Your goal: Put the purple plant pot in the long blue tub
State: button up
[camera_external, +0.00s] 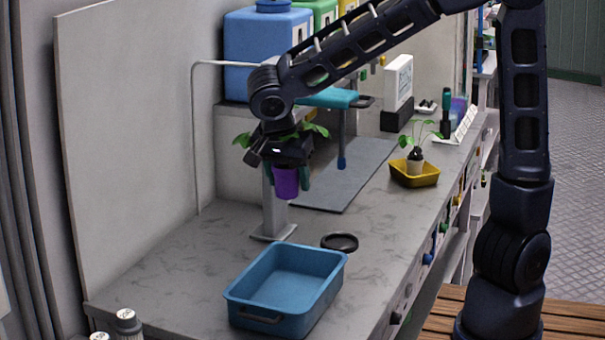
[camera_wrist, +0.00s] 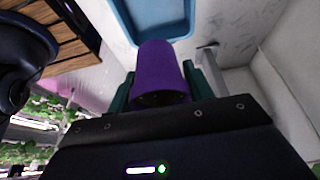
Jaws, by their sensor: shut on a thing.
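The purple plant pot (camera_external: 286,182) with a leafy green plant hangs upright above the bench. My gripper (camera_external: 287,165) is shut on the pot, with a green finger on each side of it. The purple pot (camera_wrist: 161,72) also shows in the wrist view between the green fingers. In the wrist view the blue tub (camera_wrist: 121,20) shows beyond the pot, at the top. The pot is apart from the tub.
A black ring (camera_external: 340,242) lies behind the tub. A grey stand (camera_external: 272,228) rises close to my gripper. A yellow tray (camera_external: 414,175) with a small plant is at the right. A blue container (camera_external: 262,50) stands on the raised shelf.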

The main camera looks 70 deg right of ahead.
aim_at(292, 298)
notch_tip(292, 298, down, 25)
jog(key=shift+r, duration=0.1)
dwell(0.9)
jog(key=o, duration=1)
